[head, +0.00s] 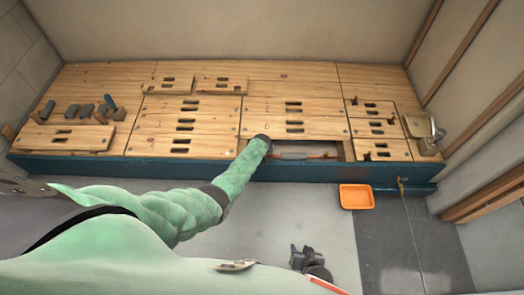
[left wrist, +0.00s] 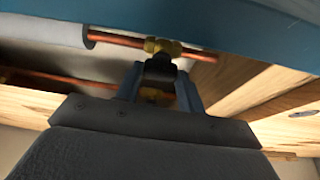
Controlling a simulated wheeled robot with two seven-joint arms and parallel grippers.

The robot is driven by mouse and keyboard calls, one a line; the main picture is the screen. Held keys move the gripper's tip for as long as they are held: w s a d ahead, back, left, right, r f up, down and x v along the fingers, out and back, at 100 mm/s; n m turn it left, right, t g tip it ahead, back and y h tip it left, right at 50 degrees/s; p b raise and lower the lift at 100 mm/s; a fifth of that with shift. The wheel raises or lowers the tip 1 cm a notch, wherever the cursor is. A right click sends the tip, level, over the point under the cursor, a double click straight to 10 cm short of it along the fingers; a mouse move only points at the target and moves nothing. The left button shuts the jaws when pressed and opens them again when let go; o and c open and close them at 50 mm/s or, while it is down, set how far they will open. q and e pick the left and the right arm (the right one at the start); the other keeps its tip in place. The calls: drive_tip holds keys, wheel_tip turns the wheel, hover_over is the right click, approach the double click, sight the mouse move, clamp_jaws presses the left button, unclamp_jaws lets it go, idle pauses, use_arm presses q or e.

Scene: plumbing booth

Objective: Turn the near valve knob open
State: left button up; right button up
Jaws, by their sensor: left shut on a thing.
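In the left wrist view a brass valve (left wrist: 163,46) sits on a copper pipe, with a dark knob (left wrist: 160,68) on it. My left gripper (left wrist: 160,80) has its two fingers on either side of this knob and is shut on it. In the head view my left gripper (head: 262,142) reaches into an opening in the wooden deck; its fingers and the knob are hidden there. My right gripper (head: 301,250) hangs over the grey floor, away from the deck, with its fingers apart and nothing between them.
A copper pipe (head: 328,156) shows in the opening. Wooden deck panels (head: 190,122) with slots surround it, above a blue front edge (head: 215,169). An orange tray (head: 356,197) lies on the floor at right. Several grey pieces (head: 88,109) lie on the deck's left.

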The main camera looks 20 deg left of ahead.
use_arm(q)
drive_tip(key=shift+n, duration=0.3)
use_arm(e)
drive_tip(key=shift+f, duration=0.2)
drive_tip(key=shift+s+f, duration=0.2)
drive_tip(key=shift+s, duration=0.15)
use_arm(q)
drive_tip(key=o, duration=1)
use_arm(e)
drive_tip(key=shift+w+r, duration=0.15)
drive_tip(key=shift+r, duration=0.05)
use_arm(q)
drive_tip(key=shift+r, duration=0.15)
drive_tip(key=p+v, duration=0.2)
drive_tip(key=v, duration=0.5)
drive_tip(key=shift+d+r+p, duration=0.15)
drive_tip(key=shift+r+p, duration=0.05)
drive_tip(key=shift+p, duration=0.1)
use_arm(e)
wheel_tip(320, 180, up, 10)
drive_tip(key=w+g, duration=0.1)
